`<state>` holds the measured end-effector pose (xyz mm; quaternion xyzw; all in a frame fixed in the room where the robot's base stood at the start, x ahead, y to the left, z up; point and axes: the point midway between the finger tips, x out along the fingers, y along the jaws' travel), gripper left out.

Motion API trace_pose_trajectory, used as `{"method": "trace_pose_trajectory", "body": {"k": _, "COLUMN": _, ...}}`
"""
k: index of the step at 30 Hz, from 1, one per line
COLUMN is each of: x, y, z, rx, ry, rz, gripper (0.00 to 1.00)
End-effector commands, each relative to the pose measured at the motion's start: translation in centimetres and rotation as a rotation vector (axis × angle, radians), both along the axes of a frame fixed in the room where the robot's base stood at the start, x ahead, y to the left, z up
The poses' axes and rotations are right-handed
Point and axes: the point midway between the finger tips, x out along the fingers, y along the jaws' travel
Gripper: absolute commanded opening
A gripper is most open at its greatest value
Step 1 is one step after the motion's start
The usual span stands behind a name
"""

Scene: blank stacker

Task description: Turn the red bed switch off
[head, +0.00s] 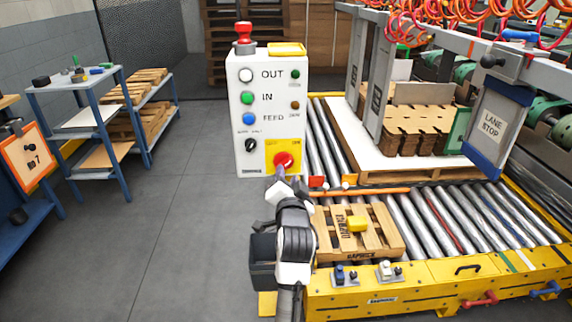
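The markings on the yellow plate are too small to read.
White, green and blue buttons and a black selector (251,145) are close by on the box. A red mushroom knob (243,31) tops it. A wooden pallet (385,228) with a yellow block lies on the rollers to the right.

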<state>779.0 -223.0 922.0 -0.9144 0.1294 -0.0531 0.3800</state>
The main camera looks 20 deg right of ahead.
Motion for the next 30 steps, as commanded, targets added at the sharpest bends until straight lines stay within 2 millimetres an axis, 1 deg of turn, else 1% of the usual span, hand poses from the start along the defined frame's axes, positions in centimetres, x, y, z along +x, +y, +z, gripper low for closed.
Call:
{"method": "trace_pose_trajectory", "body": {"k": 1, "x": 1.0, "y": -0.3, "z": 0.2, "rx": 0.000, "ry": 0.001, "rz": 0.001, "gripper": 0.36}}
{"method": "trace_pose_trajectory", "body": {"k": 3, "x": 2.2, "y": -0.6, "z": 0.2, "rx": 0.000, "ry": -0.001, "rz": 0.001, "gripper": 0.36}}
{"method": "trace_pose_trajectory", "body": {"k": 6, "x": 3.5, "y": -1.0, "z": 0.2, "rx": -0.001, "ry": 0.000, "rz": 0.000, "gripper": 0.36}}
{"method": "trace_pose_trajectory", "body": {"k": 9, "x": 4.4, "y": -1.3, "z": 0.1, "rx": -0.001, "ry": 0.000, "rz": 0.000, "gripper": 0.36}}
{"method": "trace_pose_trajectory", "body": {"k": 14, "x": 5.0, "y": -1.4, "z": 0.1, "rx": -0.002, "ry": -0.001, "rz": 0.000, "gripper": 0.36}}
{"method": "trace_pose_trajectory", "body": {"k": 21, "x": 5.0, "y": -1.4, "z": 0.0, "rx": -0.002, "ry": -0.001, "rz": 0.000, "gripper": 0.36}}
{"method": "trace_pose_trajectory", "body": {"k": 27, "x": 5.0, "y": -1.4, "z": 0.0, "rx": -0.001, "ry": 0.000, "rz": 0.001, "gripper": 0.10}}
{"method": "trace_pose_trajectory", "body": {"k": 29, "x": 5.0, "y": -1.4, "z": 0.0, "rx": -0.001, "ry": 0.000, "rz": 0.001, "gripper": 0.02}}
{"method": "trace_pose_trajectory", "body": {"k": 30, "x": 5.0, "y": -1.4, "z": 0.0, "rx": -0.001, "ry": 0.000, "rz": 0.001, "gripper": 0.00}}
